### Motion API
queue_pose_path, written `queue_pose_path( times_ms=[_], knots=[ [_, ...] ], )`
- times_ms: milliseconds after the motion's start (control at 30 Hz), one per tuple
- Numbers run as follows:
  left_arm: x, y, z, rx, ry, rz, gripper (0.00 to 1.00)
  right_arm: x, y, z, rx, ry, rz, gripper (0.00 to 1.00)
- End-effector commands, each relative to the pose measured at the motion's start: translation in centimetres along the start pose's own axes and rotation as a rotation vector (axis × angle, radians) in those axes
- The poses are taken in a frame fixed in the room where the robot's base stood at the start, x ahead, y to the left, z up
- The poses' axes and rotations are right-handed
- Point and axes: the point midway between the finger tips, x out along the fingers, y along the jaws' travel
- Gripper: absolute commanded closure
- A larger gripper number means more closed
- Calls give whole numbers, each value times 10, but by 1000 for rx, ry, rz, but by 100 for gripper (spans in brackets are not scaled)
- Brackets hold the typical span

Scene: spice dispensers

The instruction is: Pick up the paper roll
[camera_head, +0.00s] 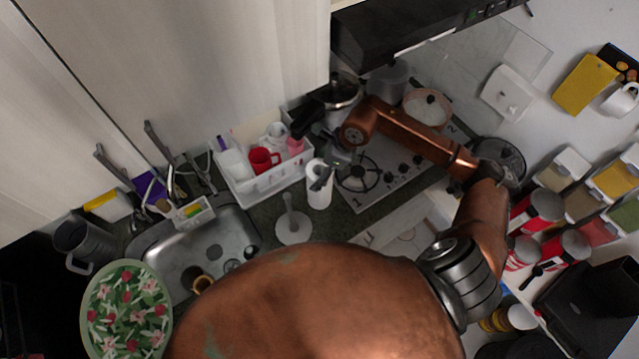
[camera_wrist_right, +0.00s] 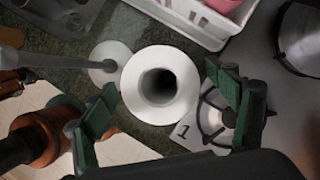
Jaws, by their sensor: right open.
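The white paper roll (camera_head: 318,194) stands upright on the dark counter, between the white dish basket and the stove. In the right wrist view I look down onto its round top, a white ring (camera_wrist_right: 138,106) around a dark hole. My right gripper (camera_head: 327,168) is over the top of the roll. In the right wrist view its two green-padded fingers (camera_wrist_right: 163,92) are spread, one on each side of the roll, with nothing gripped. I cannot tell whether a finger touches the roll. My left gripper is not in view.
A white stand with a round base (camera_head: 293,229) and upright rod is close left of the roll. The dish basket (camera_head: 268,185) with cups is behind-left. The stove (camera_head: 385,176) is to the right. The sink (camera_head: 205,245) is further left.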

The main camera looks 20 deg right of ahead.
Motion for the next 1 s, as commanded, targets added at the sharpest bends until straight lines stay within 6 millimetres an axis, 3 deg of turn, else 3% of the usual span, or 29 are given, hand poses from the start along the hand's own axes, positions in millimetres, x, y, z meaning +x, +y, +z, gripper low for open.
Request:
queue_pose_path(
  times_ms=[167,1000],
  knots=[
    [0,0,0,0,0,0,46,1,0,0,0,0,0,20],
    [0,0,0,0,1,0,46,0,0,0,0,-1,0,77]
  ],
)
